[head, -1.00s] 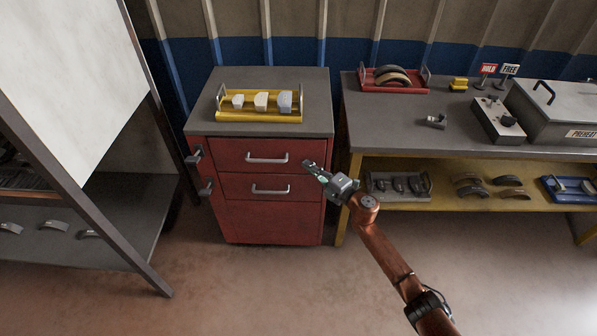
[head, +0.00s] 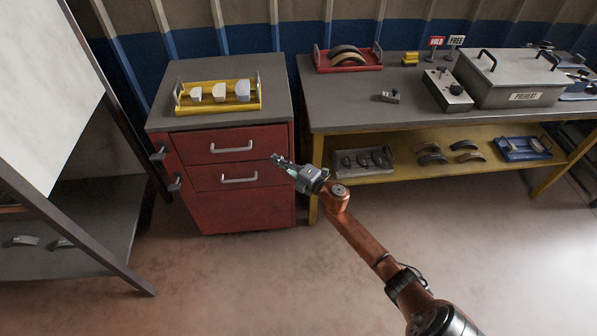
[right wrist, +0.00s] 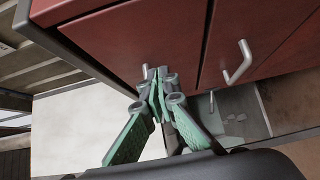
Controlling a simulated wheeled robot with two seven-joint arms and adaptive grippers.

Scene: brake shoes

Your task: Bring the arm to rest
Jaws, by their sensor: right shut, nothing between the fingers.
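My right gripper (head: 283,162) is shut and empty in the head view, held in the air in front of the red drawer cabinet (head: 240,205). In the right wrist view its green fingers (right wrist: 158,85) meet at the tips, with the cabinet's red drawer fronts (right wrist: 160,40) behind them. The copper-coloured arm is bent and comes in from the lower right. Both drawers look closed, each with a metal handle. My left gripper is not in view.
A yellow tray (head: 218,107) with several pale blocks sits on the cabinet. The workbench (head: 335,105) on the right bears a red tray (head: 350,67) with brake shoes, HOLD and FREE signs and a PREHEAT box (head: 510,80). A grey rack (head: 75,225) stands at left. The floor in front is clear.

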